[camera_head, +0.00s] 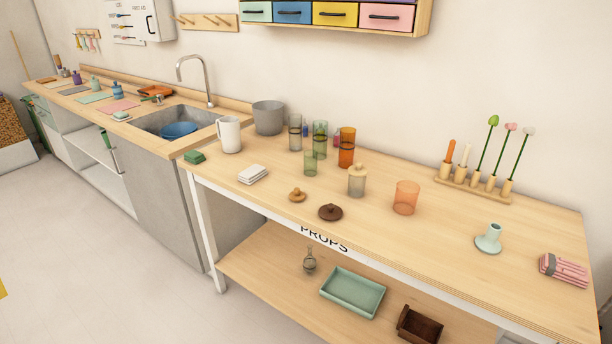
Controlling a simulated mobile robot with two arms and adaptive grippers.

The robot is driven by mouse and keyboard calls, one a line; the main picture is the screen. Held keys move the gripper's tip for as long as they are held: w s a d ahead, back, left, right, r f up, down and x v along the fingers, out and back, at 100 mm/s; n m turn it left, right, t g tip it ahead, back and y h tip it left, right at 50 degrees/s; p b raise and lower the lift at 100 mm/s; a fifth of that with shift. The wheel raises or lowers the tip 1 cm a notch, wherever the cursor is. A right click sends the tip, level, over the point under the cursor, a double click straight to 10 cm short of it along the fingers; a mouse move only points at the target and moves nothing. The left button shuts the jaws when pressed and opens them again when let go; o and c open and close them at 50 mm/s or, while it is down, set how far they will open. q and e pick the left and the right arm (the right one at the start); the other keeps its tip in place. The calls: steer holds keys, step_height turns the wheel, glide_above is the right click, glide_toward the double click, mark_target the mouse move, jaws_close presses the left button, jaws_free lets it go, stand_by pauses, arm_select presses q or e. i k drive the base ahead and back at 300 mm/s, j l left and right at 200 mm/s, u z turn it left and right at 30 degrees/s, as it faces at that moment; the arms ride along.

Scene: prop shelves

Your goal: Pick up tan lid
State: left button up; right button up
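The tan lid (297,195) lies flat on the wooden table, near its front edge, with its small knob up. A dark brown lid (330,212) lies to its right, a little closer to the edge. A grey glass jar (357,183) behind them has another tan lid (357,170) on top. Neither of my grippers shows in the head view.
Several tinted glasses, such as the orange one (405,197), stand behind and right of the lids. White folded cloths (253,174) lie to the left. A lower shelf holds a green tray (353,292) and a brown box (419,325). The floor in front is clear.

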mark_target(296, 196)
steer(key=z, duration=0.25)
steer(key=i+j+z, duration=0.1)
steer(key=j+z, duration=0.25)
steer(key=i+j+z, duration=0.1)
steer(key=z, duration=0.3)
steer(key=j+z, duration=0.35)
steer(key=i+j, duration=0.05)
